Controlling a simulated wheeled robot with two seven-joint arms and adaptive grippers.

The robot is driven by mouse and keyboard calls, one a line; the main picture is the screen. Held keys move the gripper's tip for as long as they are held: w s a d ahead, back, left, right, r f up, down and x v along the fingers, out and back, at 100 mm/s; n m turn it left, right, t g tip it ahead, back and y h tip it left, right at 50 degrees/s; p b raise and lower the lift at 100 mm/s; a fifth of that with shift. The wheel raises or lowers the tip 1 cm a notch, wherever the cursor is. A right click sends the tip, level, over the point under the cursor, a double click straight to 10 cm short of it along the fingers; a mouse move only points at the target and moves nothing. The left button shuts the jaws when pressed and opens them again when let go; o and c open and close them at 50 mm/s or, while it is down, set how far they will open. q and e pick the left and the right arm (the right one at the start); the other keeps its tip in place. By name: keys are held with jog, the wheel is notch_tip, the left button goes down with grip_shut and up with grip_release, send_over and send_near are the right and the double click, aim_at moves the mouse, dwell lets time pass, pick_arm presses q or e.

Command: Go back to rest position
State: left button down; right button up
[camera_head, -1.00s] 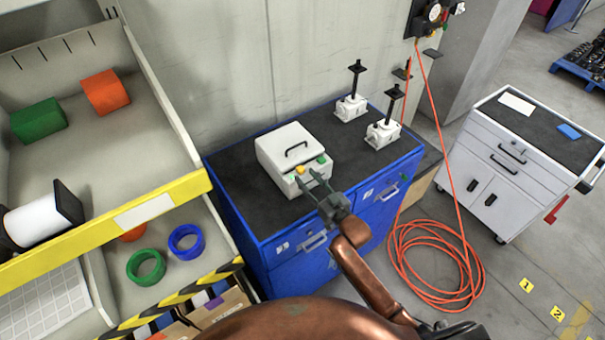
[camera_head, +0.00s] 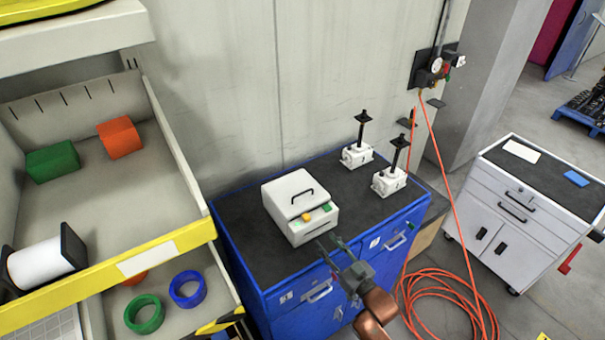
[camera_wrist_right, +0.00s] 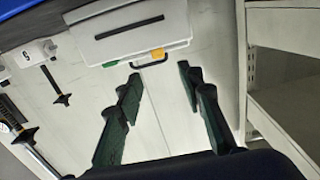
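My right gripper (camera_head: 333,249) is open and empty in the head view, in front of the blue cabinet (camera_head: 310,275) and below the white box. In the right wrist view its two dark green fingers (camera_wrist_right: 163,95) are spread apart with nothing between them. The white box (camera_head: 297,196) has a black handle and orange and green buttons; it stands on the dark cabinet top and also shows in the wrist view (camera_wrist_right: 130,25). Two white screw jacks with black spindles, one farther back (camera_head: 356,156) and one nearer (camera_head: 389,181), stand upright right of the box. My left gripper is not in view.
A shelf (camera_head: 100,215) with green and orange blocks, a white roll and green and blue rings stands at left. A white tool cart (camera_head: 520,215) stands at right. An orange hose (camera_head: 440,290) hangs from the wall and coils on the floor.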

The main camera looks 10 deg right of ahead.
jog(key=s+d+f+m+g+h, duration=0.2)
jog(key=s+d+f+g+h, duration=0.45)
jog(key=s+f, duration=0.6)
jog(key=s+d+f+m+g, duration=0.1)
jog(key=s+d+f+g, duration=0.15)
jog(key=s, duration=0.75)
jog(key=s+d+f+m+g, duration=0.15)
jog(key=s+d+g, duration=0.25)
jog(key=s, duration=0.5)
notch_tip(320, 180, down, 39)
jog(key=s+a+n+g+b, duration=0.1)
jog(key=s+g+b, duration=0.15)
jog(key=b, duration=0.55)
jog(key=s+f+b, duration=0.5)
jog(key=s+f, duration=1.4)
jog(key=f, duration=0.2)
jog(key=shift+f+n, duration=0.35)
jog(key=shift+n, duration=0.1)
